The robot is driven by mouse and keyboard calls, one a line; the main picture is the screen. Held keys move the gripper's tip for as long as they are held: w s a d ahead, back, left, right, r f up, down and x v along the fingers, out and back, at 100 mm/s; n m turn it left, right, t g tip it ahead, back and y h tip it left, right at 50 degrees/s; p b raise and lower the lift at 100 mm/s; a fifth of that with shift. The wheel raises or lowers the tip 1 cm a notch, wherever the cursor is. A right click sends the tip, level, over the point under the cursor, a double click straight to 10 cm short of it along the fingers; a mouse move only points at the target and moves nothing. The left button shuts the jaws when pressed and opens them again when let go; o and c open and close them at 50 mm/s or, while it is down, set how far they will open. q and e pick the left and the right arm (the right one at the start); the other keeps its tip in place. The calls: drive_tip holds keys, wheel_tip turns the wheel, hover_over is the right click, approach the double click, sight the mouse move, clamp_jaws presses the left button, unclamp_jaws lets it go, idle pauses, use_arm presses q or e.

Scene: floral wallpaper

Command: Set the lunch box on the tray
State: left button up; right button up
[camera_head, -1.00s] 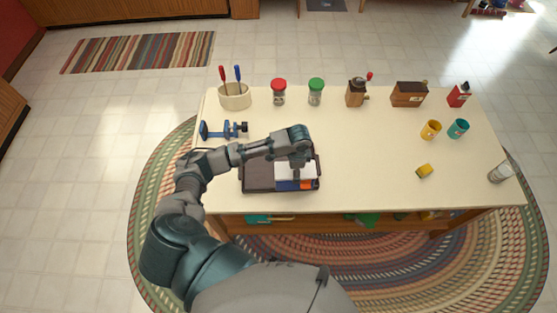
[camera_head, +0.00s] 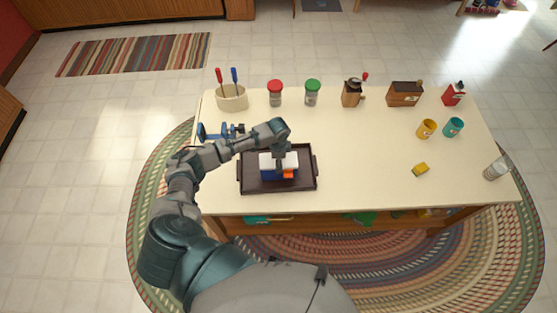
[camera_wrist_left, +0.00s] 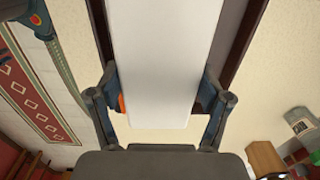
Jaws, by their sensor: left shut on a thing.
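The lunch box has a white lid (camera_head: 268,160), a blue body and an orange part on its front. It is at the middle of the dark brown tray (camera_head: 307,184), inside the rim as seen from above. I cannot tell for sure whether its underside touches the tray floor. My left gripper (camera_head: 279,153) is over the lunch box and shut on it. In the left wrist view the white lid (camera_wrist_left: 162,60) fills the space between my left fingers (camera_wrist_left: 160,98), with tray edges behind it. My right gripper is not in view.
A blue clamp-like tool (camera_head: 212,132) lies behind my left arm. A utensil crock (camera_head: 232,98), two jars, a grinder (camera_head: 351,93) and a wooden box (camera_head: 404,94) line the back. Cups and a yellow sponge (camera_head: 420,170) are at right.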

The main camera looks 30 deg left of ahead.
use_arm(q)
drive_tip(key=o, duration=1.3)
drive_tip(key=shift+a+f, duration=0.1)
drive_tip(key=shift+f, duration=0.05)
drive_tip(key=o, duration=0.3)
drive_tip(key=shift+a, duration=0.15)
drive_tip(key=shift+o, duration=0.2)
drive_tip(key=shift+a+f, duration=0.1)
drive_tip(key=shift+a, duration=0.2)
drive_tip(key=shift+d+r, duration=0.1)
drive_tip(key=shift+r, duration=0.2)
wheel_tip(320, 180, up, 12)
drive_tip(key=shift+b, duration=0.35)
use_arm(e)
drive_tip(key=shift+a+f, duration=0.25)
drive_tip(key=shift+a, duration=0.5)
use_arm(q)
drive_tip(key=shift+d+f, duration=0.1)
drive_tip(key=shift+d, duration=0.1)
